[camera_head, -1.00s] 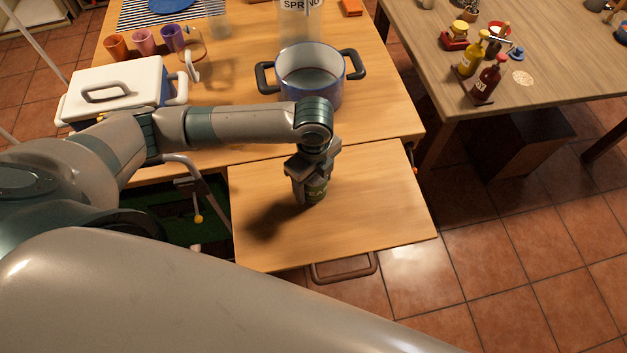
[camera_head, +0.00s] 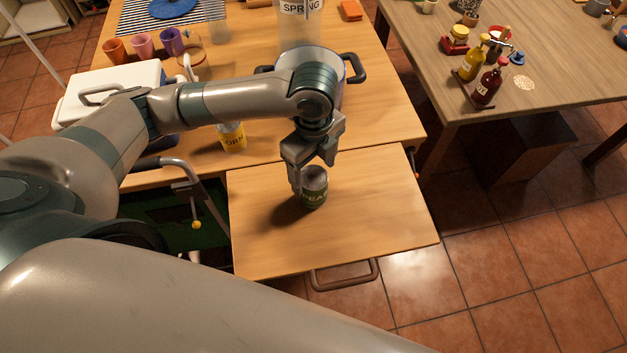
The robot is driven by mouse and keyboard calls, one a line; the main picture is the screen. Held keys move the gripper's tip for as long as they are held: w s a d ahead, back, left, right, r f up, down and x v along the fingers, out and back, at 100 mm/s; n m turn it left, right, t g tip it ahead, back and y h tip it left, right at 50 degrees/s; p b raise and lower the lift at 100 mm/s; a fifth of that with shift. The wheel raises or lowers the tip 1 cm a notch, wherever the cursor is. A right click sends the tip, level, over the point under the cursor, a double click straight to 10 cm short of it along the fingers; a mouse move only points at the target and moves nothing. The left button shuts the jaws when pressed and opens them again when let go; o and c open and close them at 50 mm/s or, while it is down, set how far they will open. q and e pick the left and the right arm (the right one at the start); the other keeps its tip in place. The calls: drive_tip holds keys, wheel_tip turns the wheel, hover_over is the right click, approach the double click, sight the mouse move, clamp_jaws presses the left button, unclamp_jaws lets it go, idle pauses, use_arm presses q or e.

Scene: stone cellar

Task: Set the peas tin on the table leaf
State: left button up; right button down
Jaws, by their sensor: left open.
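The peas tin (camera_head: 314,188), with a green label and a grey metal top, stands upright on the pulled-out table leaf (camera_head: 372,215), left of the leaf's middle. My left gripper (camera_head: 311,178) is open just above and behind the tin, its fingers near the tin's upper left side. I cannot tell whether a finger still touches it. My right gripper is out of view.
A yellow corn tin (camera_head: 232,137) stands on the main table left of my gripper. A white cooler box (camera_head: 110,88) is at left. The leaf's right part is clear.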

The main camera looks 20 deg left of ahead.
use_arm(q)
wheel_tip(320, 180, up, 4)
drive_tip(key=shift+f, duration=0.2)
drive_tip(key=shift+r, duration=0.4)
idle(0.4)
